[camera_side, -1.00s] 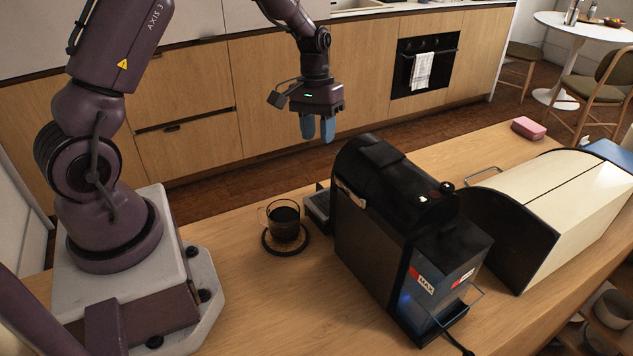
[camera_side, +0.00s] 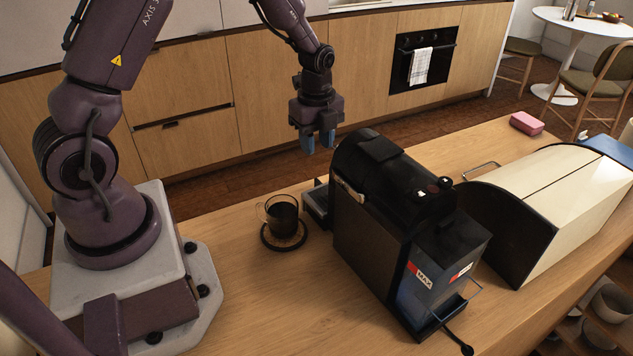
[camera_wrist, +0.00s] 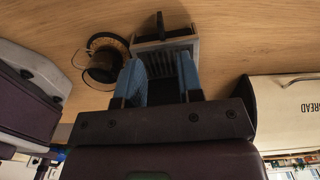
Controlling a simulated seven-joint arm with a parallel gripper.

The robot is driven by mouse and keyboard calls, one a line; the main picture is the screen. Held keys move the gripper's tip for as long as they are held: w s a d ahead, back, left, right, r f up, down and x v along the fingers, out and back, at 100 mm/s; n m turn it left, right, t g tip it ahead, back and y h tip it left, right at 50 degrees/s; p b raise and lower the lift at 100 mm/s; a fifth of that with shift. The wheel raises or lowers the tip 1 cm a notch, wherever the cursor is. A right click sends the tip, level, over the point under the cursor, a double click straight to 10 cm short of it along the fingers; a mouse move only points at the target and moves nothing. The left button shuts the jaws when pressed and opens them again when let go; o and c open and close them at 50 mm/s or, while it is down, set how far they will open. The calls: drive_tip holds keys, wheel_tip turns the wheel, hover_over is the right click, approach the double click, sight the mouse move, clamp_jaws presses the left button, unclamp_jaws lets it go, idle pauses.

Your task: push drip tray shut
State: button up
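The drip tray (camera_side: 314,205) is a dark, low tray sticking out from the base of the black coffee machine (camera_side: 385,225), on the side facing the glass mug. In the wrist view a grey-rimmed, slatted piece that looks like the tray (camera_wrist: 166,44) shows beyond and between my fingertips. My gripper (camera_side: 318,143) hangs above and behind the tray in the side view, its blue fingers pointing down. The fingers are apart and empty, as the wrist view (camera_wrist: 161,66) also shows. No contact with the tray is visible. The tray's inner end is hidden by the machine.
A dark glass mug (camera_side: 282,214) stands on a round coaster (camera_side: 270,242) close beside the tray. A cream bread box (camera_side: 560,200) stands right of the machine, and a pink block (camera_side: 526,123) lies at the far counter edge.

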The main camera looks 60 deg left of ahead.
sight(317, 179)
wheel_tip(317, 179, down, 11)
drive_tip(key=shift+f, duration=0.1)
idle(0.3)
clamp_jaws()
